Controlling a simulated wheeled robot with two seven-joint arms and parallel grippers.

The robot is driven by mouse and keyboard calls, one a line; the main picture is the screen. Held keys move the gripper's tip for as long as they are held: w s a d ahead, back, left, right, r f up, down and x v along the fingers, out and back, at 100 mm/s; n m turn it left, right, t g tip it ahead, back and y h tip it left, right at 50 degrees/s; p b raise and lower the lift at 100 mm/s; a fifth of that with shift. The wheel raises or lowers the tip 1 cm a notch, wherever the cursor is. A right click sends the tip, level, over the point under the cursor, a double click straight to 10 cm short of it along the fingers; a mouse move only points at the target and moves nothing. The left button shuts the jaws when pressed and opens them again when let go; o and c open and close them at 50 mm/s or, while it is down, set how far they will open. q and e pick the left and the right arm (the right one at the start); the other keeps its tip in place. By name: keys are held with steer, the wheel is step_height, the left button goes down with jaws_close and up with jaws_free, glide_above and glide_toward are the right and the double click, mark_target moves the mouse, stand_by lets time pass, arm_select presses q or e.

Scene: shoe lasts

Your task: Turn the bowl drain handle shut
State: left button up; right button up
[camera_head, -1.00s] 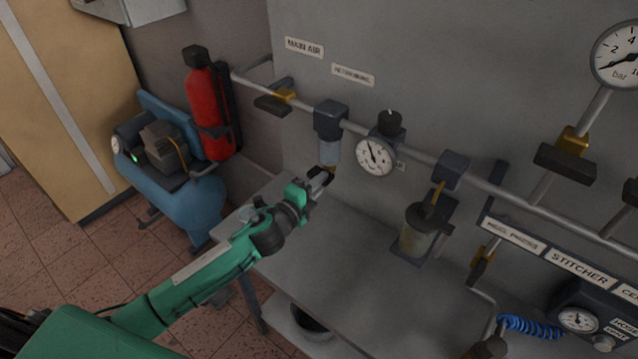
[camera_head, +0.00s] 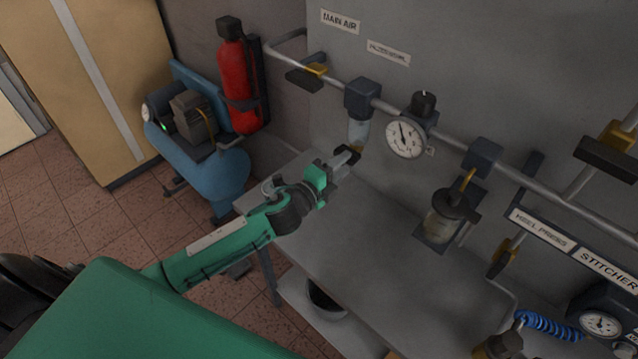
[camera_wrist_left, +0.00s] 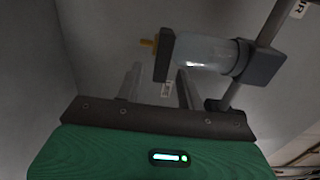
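The clear filter bowl (camera_head: 358,133) hangs under its dark head on the wall pipe. In the left wrist view the bowl (camera_wrist_left: 205,53) appears lying sideways, with the dark drain handle (camera_wrist_left: 165,56) and a small brass outlet (camera_wrist_left: 148,43) at its end. My left gripper (camera_head: 346,156) is at the bowl's lower end. In the wrist view its two fingers (camera_wrist_left: 158,82) stand apart, with the handle just beyond or between their tips; contact cannot be told. My right gripper is not in view.
A pressure gauge (camera_head: 405,139) and a lubricator (camera_head: 444,220) sit right of the bowl along the pipe (camera_head: 450,137). A grey bench (camera_head: 370,240) lies below. A red extinguisher (camera_head: 238,82) and blue compressor (camera_head: 210,175) stand at left. The bench top below the gripper is clear.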

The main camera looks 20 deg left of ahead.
arm_select(q)
steer(key=b+v, duration=0.3)
steer(key=v, duration=0.9)
steer(key=shift+b, duration=0.4)
